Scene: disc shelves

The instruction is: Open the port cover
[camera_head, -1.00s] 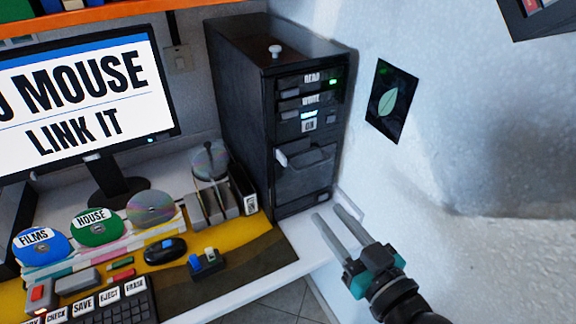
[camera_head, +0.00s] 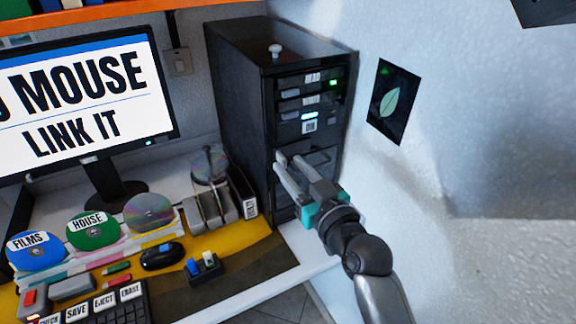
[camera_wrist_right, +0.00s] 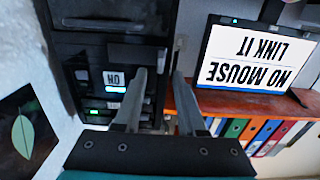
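The port cover (camera_head: 320,157) is a dark panel low on the front of the black computer tower (camera_head: 238,110). It looks closed, but my right gripper hides much of it. My right gripper (camera_head: 289,159) is in front of the cover's left side, where its small white handle was visible earlier. Its two fingers are apart. In the right wrist view the open fingers (camera_wrist_right: 159,73) point at the tower front, which appears upside down. I cannot tell whether the handle is between them or touched. My left gripper is not in view.
A wall stands close to the tower's right, with a leaf picture (camera_head: 393,102). Left of the tower are a disc rack (camera_head: 222,209), a monitor (camera_head: 160,70), a mouse (camera_head: 163,256) and a keyboard (camera_head: 112,303) on the desk. A white knob (camera_head: 275,50) is on the tower's top.

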